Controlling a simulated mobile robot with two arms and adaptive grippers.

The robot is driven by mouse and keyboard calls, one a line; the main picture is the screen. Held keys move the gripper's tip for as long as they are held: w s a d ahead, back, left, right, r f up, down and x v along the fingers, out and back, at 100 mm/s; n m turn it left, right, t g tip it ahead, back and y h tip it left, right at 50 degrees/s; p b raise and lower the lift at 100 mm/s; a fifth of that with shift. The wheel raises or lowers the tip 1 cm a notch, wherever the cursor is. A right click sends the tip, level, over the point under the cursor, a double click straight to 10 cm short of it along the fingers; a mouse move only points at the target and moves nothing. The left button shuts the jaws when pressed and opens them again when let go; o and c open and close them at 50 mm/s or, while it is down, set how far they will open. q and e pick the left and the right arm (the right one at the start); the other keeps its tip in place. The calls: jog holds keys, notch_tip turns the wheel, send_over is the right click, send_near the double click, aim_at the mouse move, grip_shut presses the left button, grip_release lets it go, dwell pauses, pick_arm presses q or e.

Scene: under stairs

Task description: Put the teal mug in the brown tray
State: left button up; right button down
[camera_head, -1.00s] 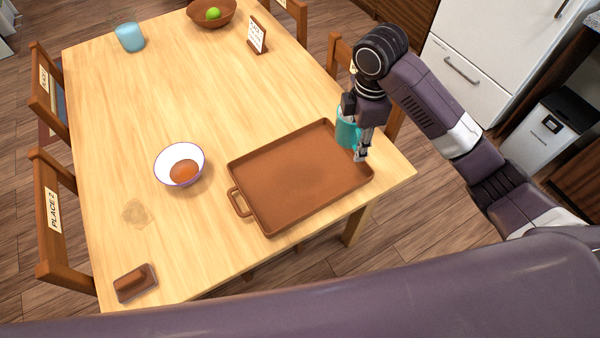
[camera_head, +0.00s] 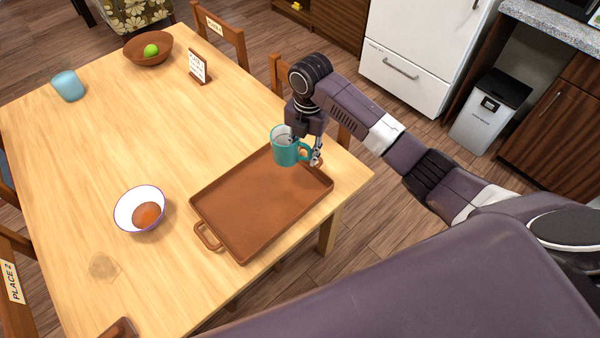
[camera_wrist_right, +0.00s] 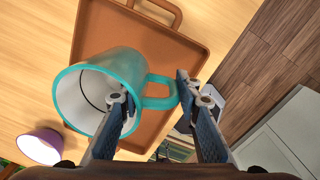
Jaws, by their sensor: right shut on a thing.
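The teal mug (camera_head: 284,153) is at the far end of the brown tray (camera_head: 255,212), overlapping its far edge in the head view. I cannot tell whether it touches the tray. My right gripper (camera_head: 304,158) is shut on the mug at its handle side. In the right wrist view the mug (camera_wrist_right: 128,66) appears in front of the tray (camera_wrist_right: 178,42), with its opening toward the camera. The fingers (camera_wrist_right: 154,98) there stand on either side of the handle's span. My left gripper is not in view.
A white bowl (camera_head: 126,203) with a brown round thing stands left of the tray. A light blue cup (camera_head: 68,86), a brown bowl (camera_head: 136,52) with a green fruit, and a sign (camera_head: 198,67) stand farther back. The table's middle (camera_head: 170,125) is clear.

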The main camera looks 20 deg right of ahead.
notch_tip(320, 180, down, 10)
jog(key=shift+f+p, duration=0.1)
jog(key=shift+p, duration=0.3)
jog(key=shift+f, duration=0.15)
jog(key=c, duration=1.4)
grip_release()
jog(key=r, duration=0.6)
jog(key=r+b, duration=0.1)
jog(key=r, duration=0.5)
jog(key=shift+s+d+r, duration=0.15)
jog(key=shift+s+r, duration=0.05)
